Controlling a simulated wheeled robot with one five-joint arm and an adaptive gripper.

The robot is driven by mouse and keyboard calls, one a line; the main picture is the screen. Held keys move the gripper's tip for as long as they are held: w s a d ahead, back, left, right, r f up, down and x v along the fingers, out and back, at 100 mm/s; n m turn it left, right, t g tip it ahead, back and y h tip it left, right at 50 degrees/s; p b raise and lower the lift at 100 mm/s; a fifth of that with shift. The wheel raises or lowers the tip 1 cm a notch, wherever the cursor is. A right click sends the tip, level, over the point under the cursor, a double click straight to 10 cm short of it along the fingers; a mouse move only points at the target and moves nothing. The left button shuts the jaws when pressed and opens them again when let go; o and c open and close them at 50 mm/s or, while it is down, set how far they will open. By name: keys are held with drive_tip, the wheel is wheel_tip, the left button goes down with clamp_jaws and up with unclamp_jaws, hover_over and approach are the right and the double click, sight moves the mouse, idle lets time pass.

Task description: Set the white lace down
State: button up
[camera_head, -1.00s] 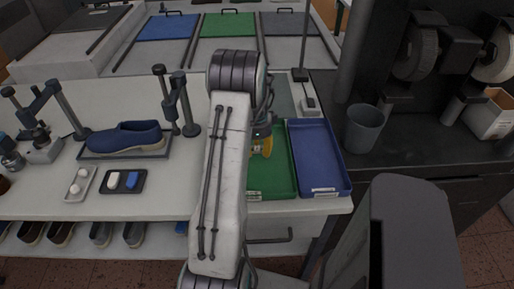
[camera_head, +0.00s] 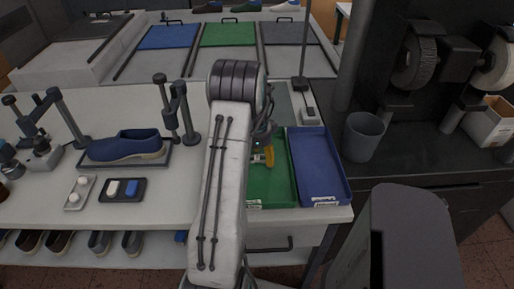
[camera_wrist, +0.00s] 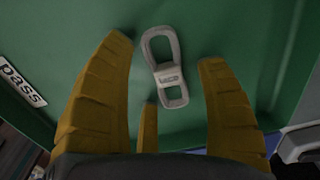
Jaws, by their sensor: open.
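The white lace (camera_wrist: 168,76), a pale looped piece with a small label across its middle, lies on the green tray (camera_wrist: 265,60) in the wrist view. My gripper (camera_wrist: 165,52) has its yellow fingers spread on either side of the lace, and none of them visibly grips it. In the head view my gripper (camera_head: 267,156) is over the green tray (camera_head: 282,188), partly behind my own arm. The lace cannot be made out in the head view. A "pass" label (camera_wrist: 22,83) shows at the left of the wrist view.
A blue tray (camera_head: 317,175) adjoins the green one on the right. A grey bin (camera_head: 363,137) stands further right. At left on the bench are a blue shoe (camera_head: 125,147), a button box (camera_head: 122,190) and clamp-like stands. Bare bench top lies left of my arm.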

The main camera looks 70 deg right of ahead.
wheel_tip(320, 180, up, 12)
drive_tip(key=b, duration=0.2)
drive_tip(key=shift+a+b, duration=0.15)
drive_tip(key=shift+b, duration=0.25)
idle(0.7)
